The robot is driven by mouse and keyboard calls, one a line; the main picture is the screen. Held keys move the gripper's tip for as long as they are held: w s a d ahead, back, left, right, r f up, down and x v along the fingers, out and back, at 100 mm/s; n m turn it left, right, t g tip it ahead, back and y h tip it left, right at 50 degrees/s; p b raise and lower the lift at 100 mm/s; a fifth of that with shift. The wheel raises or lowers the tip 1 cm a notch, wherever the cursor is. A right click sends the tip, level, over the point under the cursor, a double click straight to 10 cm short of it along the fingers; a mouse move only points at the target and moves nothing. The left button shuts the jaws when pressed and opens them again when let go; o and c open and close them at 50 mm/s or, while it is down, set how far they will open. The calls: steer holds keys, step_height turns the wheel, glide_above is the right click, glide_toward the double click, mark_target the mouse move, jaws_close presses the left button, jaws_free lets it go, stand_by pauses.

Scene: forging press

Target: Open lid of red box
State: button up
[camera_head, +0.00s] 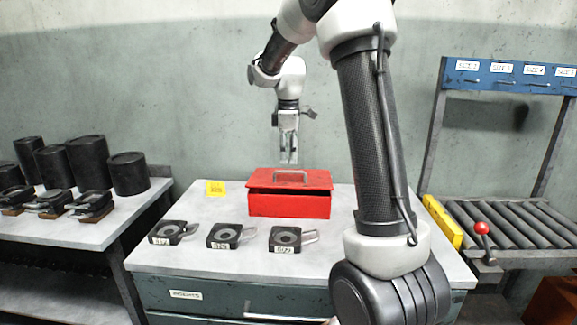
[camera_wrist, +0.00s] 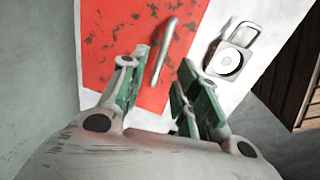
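The red box (camera_head: 290,207) stands on the grey table, with a dark gap along the front under its lid (camera_head: 262,180). A metal handle (camera_head: 291,173) arches over the top of the lid. My gripper (camera_head: 288,160) points down just above the handle. In the wrist view the worn red lid (camera_wrist: 115,40) lies below, and the handle (camera_wrist: 168,48) shows between and beyond the fingertips of my gripper (camera_wrist: 164,62). The fingers are apart, with nothing clasped. I cannot tell whether either finger touches the handle.
Several black dies with handles, one of them (camera_head: 285,239), lie in front of the box; one (camera_wrist: 230,58) shows in the wrist view. A roller conveyor (camera_head: 505,225) stands right. Black cylinders (camera_head: 88,160) stand on the left table.

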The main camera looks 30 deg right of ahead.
mark_target(291, 172)
step_height(291, 172, down, 4)
steer(key=shift+w+d+f, duration=0.1)
steer(key=shift+f, duration=0.05)
jaws_close()
